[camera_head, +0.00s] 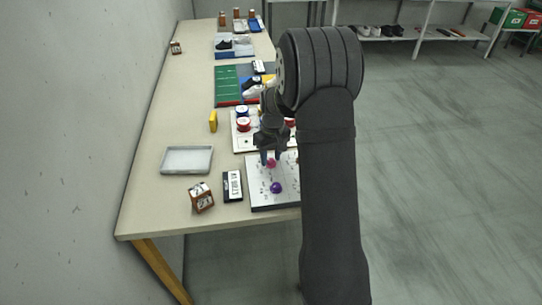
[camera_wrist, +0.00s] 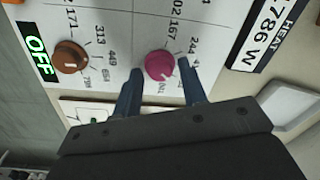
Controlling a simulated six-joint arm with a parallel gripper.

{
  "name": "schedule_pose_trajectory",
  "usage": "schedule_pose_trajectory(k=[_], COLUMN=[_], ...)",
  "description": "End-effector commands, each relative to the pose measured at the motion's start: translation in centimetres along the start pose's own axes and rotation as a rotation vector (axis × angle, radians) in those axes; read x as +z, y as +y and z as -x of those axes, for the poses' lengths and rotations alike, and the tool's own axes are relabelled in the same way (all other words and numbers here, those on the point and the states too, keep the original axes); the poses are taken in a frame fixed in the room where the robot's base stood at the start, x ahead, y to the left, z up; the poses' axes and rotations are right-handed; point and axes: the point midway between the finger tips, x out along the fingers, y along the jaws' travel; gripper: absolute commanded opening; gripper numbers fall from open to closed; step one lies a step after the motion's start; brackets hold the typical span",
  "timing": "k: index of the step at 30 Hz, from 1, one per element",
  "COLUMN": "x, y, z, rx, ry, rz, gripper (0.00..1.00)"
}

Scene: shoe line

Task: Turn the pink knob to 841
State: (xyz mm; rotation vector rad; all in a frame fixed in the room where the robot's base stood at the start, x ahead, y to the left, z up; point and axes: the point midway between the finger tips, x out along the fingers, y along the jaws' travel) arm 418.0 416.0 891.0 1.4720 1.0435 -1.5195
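The pink knob (camera_wrist: 160,65) sits on a white panel (camera_wrist: 112,20) with printed numbers around it. 102, 167 and 244 are readable; others are cut off or hidden by my gripper. A pale pointer mark shows on the knob's lower right, toward partly hidden print. My gripper (camera_wrist: 161,68) is open, one fingertip on each side of the knob with small gaps showing. Whether the tips are down at knob height is unclear. In the head view, the pink knob (camera_head: 271,163) is just below my gripper (camera_head: 268,155).
A brown knob (camera_wrist: 70,57) is on the same panel, near a green OFF display (camera_wrist: 37,45). A purple knob (camera_head: 277,187) is at the panel's near side. A HEAT 786 W sign (camera_wrist: 268,32), a grey tray (camera_head: 187,160) and a clock-like box (camera_head: 201,197) are close by.

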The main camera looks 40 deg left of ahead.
Motion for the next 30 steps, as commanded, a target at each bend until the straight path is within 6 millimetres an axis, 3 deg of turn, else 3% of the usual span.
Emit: schedule_pose_trajectory(k=[1,5,17,30], x=[0.00,0.00,0.02,0.06], y=[0.00,0.00,0.00,-0.02], z=[0.01,0.03,0.06,0.08], rx=[0.000,0.000,0.000,0.000], ry=[0.000,0.000,0.004,0.020], rz=[0.000,0.000,-0.075,-0.406], gripper=[0.28,0.03,0.03,0.03])
